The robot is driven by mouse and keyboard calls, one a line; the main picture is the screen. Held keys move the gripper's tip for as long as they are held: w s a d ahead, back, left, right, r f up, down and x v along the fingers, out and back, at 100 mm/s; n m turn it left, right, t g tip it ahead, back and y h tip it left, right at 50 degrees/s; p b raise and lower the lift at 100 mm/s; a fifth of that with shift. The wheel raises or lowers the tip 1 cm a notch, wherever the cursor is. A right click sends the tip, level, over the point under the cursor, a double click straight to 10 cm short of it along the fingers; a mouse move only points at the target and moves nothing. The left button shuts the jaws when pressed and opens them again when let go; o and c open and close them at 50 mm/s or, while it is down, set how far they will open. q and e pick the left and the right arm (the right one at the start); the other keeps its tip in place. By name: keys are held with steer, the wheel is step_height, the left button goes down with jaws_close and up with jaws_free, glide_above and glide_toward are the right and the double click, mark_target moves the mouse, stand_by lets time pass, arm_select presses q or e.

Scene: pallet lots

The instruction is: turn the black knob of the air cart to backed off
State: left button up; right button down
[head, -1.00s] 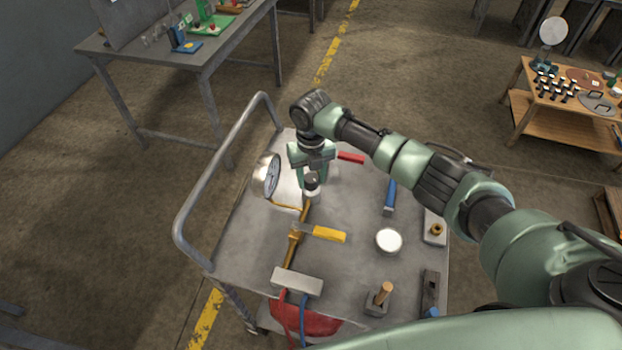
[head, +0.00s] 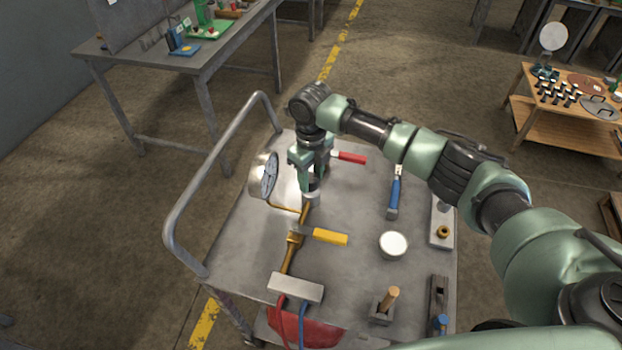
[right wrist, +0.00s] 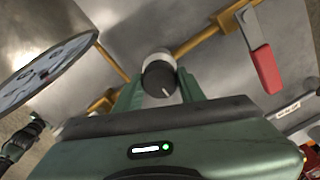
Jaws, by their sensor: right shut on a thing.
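The air cart (head: 345,275) is a grey metal cart with a tubular handle at its left. In the right wrist view the round black knob (right wrist: 158,78), with a white line on its face, sits on a pale collar. My right gripper (head: 312,182) points down at it, and its fingers (right wrist: 158,88) stand on either side of the knob, shut on it. In the head view the fingers mostly hide the knob; the pale collar (head: 313,196) shows below them. My left gripper is not in view.
A round gauge (head: 267,176) stands close left of the gripper. A brass pipe (head: 290,257) runs toward a grey block (head: 295,288) with red and blue hoses. A yellow handle (head: 330,236), red handle (head: 351,158), blue-handled tool (head: 394,193) and white round object (head: 393,243) are nearby.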

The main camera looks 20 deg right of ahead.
mark_target(311, 177)
steer(key=shift+w+r, duration=0.15)
steer(key=shift+r, duration=0.05)
steer(key=c, duration=0.9)
jaws_free()
steer(key=shift+o, duration=0.2)
steer(key=shift+f, duration=0.1)
step_height(311, 177, up, 8)
steer(key=shift+f+b, duration=0.1)
steer(key=shift+b, duration=0.65)
